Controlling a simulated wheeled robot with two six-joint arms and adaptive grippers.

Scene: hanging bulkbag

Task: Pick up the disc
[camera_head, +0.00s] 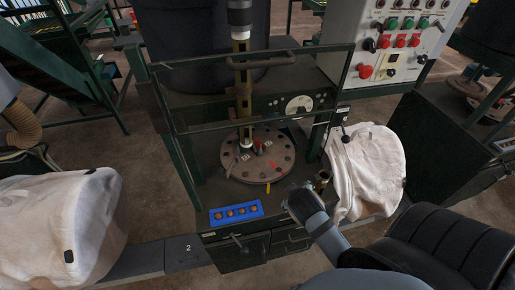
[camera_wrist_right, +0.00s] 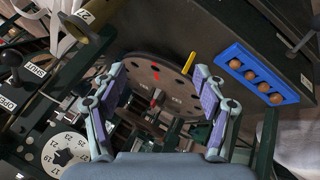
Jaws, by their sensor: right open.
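A brown round disc (camera_head: 258,158) with holes around its rim lies flat on the dark machine table, around the foot of a vertical post. It also shows in the right wrist view (camera_wrist_right: 143,63), beyond and between my fingers. Small red marks and a yellow peg (camera_wrist_right: 188,63) show at the disc. My right gripper (camera_head: 294,203) is at the table's front edge, to the lower right of the disc. In the right wrist view my right gripper (camera_wrist_right: 157,76) is open with nothing between its fingers. My left gripper is not in view.
A blue tray (camera_head: 213,215) with several round brown pieces lies at the table's front left. A vertical post (camera_head: 243,90) and a dark rail frame (camera_head: 180,132) stand over the table. White bags hang at the left (camera_head: 60,215) and right (camera_head: 365,165). A control panel (camera_head: 400,45) is behind.

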